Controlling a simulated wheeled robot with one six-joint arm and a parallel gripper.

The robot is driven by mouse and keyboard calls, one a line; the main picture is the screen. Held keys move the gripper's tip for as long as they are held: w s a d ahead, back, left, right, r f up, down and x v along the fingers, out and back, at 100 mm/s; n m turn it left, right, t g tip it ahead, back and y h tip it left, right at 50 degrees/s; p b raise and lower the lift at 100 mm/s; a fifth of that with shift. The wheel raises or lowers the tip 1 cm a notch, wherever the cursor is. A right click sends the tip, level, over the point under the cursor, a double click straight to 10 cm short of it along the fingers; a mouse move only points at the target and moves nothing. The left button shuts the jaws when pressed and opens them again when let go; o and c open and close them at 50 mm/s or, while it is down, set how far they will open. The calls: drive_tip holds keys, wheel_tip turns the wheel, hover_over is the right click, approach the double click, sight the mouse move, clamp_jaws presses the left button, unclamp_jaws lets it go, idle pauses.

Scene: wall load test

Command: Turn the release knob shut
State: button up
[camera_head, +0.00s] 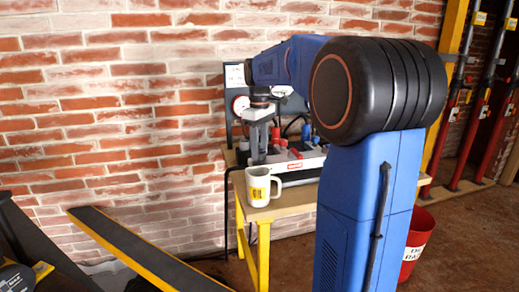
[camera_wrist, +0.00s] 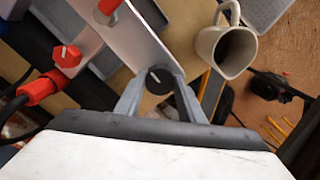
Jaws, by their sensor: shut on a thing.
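The release knob (camera_wrist: 159,80) is a round black knob with a light mark, on the grey metal top of the pump unit (camera_wrist: 134,45). My gripper (camera_wrist: 158,84) is shut on the knob, with one finger on each side of it in the wrist view. In the head view my gripper (camera_head: 257,150) points down at the pump unit (camera_head: 300,160) on the bench. The knob is hidden there behind my gripper, and its exact turn is hard to read.
A white mug (camera_wrist: 228,47) stands close to the right of my gripper in the wrist view; it is at the bench's front edge in the head view (camera_head: 259,187). A red knob (camera_wrist: 67,56) and a red hose coupling (camera_wrist: 40,88) are at left. A red bucket (camera_head: 413,245) stands on the floor.

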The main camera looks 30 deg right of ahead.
drive_tip(key=m, duration=1.3)
drive_tip(key=shift+m, duration=2.1)
drive_tip(key=o, duration=1)
drive_tip(key=shift+o, duration=0.2)
wheel_tip(320, 180, up, 17)
drive_tip(key=shift+r, duration=0.2)
